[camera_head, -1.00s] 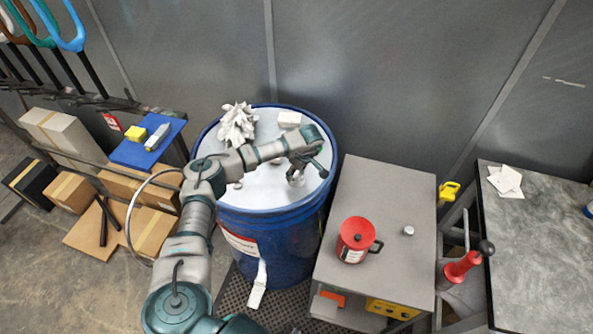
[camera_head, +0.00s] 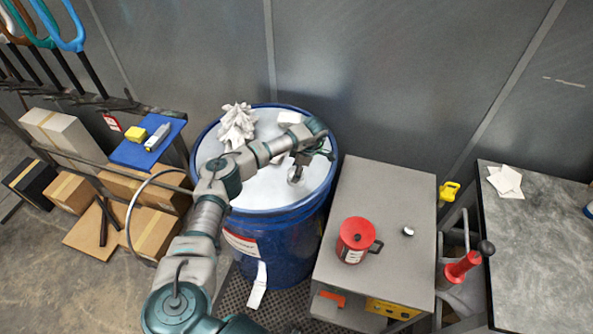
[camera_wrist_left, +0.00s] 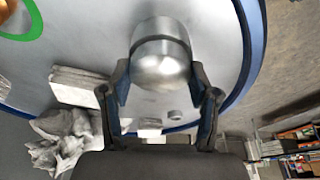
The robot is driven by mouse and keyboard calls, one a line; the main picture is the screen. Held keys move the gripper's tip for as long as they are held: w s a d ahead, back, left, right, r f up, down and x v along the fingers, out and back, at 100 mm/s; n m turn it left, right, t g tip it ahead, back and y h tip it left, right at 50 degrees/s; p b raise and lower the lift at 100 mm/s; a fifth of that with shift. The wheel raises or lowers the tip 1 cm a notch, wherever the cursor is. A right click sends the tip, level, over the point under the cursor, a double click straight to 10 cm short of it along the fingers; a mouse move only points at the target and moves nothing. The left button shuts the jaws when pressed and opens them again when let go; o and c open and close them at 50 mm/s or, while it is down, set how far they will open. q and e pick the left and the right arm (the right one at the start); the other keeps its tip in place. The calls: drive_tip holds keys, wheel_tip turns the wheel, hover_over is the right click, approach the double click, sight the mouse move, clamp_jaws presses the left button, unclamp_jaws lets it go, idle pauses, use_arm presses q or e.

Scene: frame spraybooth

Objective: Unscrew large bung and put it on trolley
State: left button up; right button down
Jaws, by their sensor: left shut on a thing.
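The large bung is a shiny metal cylinder (camera_wrist_left: 162,62) between the fingers of my left gripper (camera_wrist_left: 162,85). In the head view the bung (camera_head: 295,177) shows below my left gripper (camera_head: 303,162), over the right part of the white lid of the blue drum (camera_head: 262,188). The gripper is shut on it. I cannot tell whether the bung is clear of the lid. The grey-topped trolley (camera_head: 385,190) stands right of the drum, apart from the gripper. My right gripper is not in view.
On the trolley stand a red can (camera_head: 355,240) and a small silver cap (camera_head: 408,230); bare top surrounds them. Crumpled white rags (camera_head: 237,126) and a folded cloth (camera_head: 289,118) lie on the lid. A dark workbench (camera_head: 540,235) stands at the right, a wall behind.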

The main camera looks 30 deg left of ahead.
use_arm(q)
drive_tip(key=n+g, duration=0.1)
drive_tip(key=n, duration=0.3)
drive_tip(key=shift+n+h, duration=0.3)
drive_tip(key=o, duration=0.8)
drive_tip(key=shift+c, duration=0.2)
